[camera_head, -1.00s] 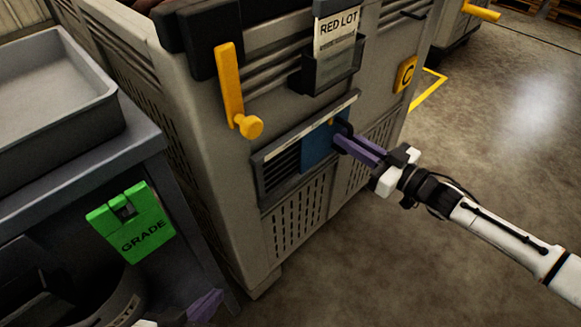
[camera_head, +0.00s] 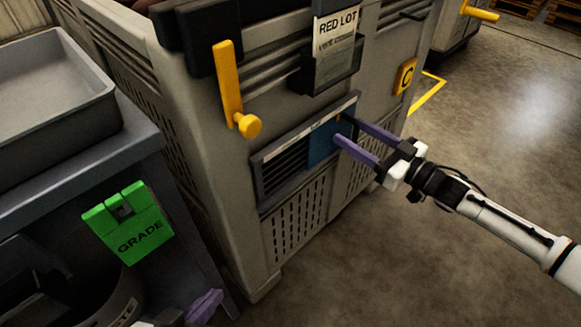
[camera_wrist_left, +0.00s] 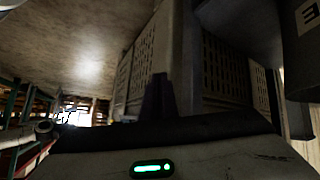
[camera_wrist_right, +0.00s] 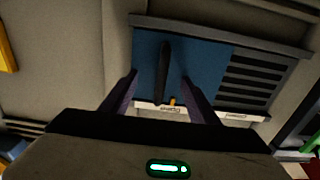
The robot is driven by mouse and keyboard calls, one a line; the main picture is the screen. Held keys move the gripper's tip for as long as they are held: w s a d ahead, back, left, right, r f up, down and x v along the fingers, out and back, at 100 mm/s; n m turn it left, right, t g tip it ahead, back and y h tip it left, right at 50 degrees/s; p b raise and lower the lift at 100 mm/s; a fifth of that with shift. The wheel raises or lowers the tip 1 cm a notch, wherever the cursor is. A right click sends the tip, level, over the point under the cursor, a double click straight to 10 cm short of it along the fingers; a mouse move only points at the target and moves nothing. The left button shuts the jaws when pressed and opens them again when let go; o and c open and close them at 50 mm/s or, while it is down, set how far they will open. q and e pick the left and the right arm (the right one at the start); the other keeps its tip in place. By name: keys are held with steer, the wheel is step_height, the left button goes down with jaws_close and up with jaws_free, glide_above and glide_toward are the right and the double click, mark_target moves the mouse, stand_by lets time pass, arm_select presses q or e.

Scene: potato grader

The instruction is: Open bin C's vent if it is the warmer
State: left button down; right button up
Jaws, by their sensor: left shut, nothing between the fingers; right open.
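Bin C (camera_head: 290,230) is a grey slatted crate with a yellow C tag (camera_head: 404,76) on its front. Its vent (camera_head: 285,165) shows dark open slots on the left in the head view. A blue shutter (camera_head: 322,147) covers the right part. In the right wrist view the shutter (camera_wrist_right: 205,62) carries a black upright fin (camera_wrist_right: 163,72) and a yellow pointer (camera_wrist_right: 173,101) by a small label. My right gripper (camera_head: 352,137) is open, its purple fingers apart on either side of the fin. My left gripper (camera_head: 205,306) is shut and empty, low beside the bin.
A yellow lever (camera_head: 229,85) and a RED LOT card (camera_head: 336,35) are on the bin front above the vent. A bench with a grey tray (camera_head: 60,90) and a green GRADE tag (camera_head: 130,222) stands at left.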

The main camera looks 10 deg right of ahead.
arm_select(q)
steer(key=f, duration=0.3)
steer(key=shift+s+f, duration=0.2)
steer(key=shift+f, duration=0.1)
arm_select(e)
steer(key=shift+f, duration=0.45)
arm_select(q)
step_height(320, 180, up, 9)
steer(key=p, duration=0.9)
steer(key=shift+a+r+p, duration=0.15)
steer(key=shift+r+p, duration=0.05)
steer(key=shift+p, duration=0.2)
arm_select(e)
steer(key=v, duration=2.2)
steer(key=shift+s+d+r, duration=0.25)
arm_select(q)
steer(key=shift+s, duration=0.15)
